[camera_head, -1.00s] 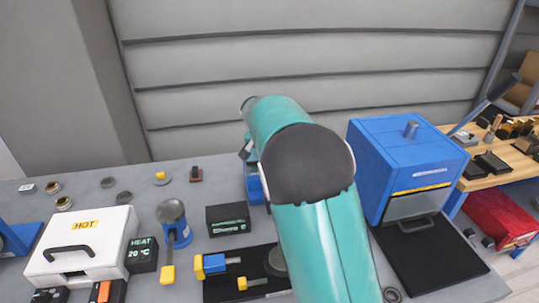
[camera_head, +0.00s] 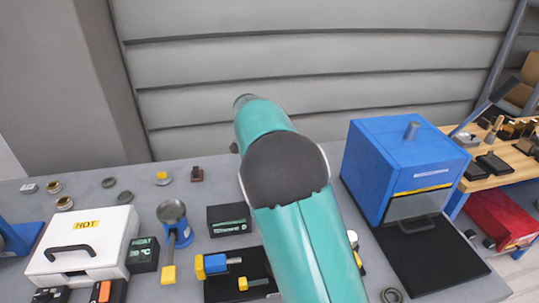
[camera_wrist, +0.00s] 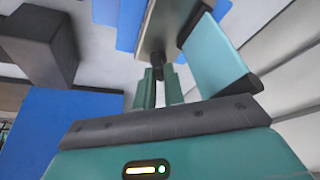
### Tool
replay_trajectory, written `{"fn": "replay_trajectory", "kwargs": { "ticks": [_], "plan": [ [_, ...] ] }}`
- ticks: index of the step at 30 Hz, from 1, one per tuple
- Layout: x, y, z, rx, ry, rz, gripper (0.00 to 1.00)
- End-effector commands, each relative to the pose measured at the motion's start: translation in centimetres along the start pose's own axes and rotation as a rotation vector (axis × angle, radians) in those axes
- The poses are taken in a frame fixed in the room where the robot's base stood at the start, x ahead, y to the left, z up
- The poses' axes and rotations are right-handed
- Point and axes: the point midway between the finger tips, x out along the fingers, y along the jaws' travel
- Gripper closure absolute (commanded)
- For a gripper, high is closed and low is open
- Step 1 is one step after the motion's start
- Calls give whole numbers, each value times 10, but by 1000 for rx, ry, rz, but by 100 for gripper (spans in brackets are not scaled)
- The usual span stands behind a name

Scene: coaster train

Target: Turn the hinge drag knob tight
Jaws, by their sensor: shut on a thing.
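My gripper shows only in the wrist view (camera_wrist: 158,88), where its teal fingers reach up from the teal palm. The fingers are close together and closed on a small dark knob (camera_wrist: 157,70). The knob sits under a pale plate-like part (camera_wrist: 160,25), with blue pieces beside it. I take this to be the hinge drag knob, but how far it is turned cannot be seen. In the head view my teal arm hides the gripper and the knob.
A blue oven-like box (camera_head: 395,165) with a black mat (camera_head: 440,262) stands to the right. A white HOT case (camera_head: 82,240), a HEAT display (camera_head: 143,254), a round-topped blue stand (camera_head: 179,233) and a black box (camera_head: 228,219) lie to the left. Small parts sit at the back left.

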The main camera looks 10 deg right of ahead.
Motion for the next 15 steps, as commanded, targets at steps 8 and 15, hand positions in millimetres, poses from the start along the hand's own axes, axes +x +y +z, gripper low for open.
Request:
{"fn": "replay_trajectory", "kwargs": {
  "ticks": [8,15],
  "plan": [
    [0,0,1,-2,-2,1,67],
    [-1,0,0,-2,-1,0,67]
  ]
}}
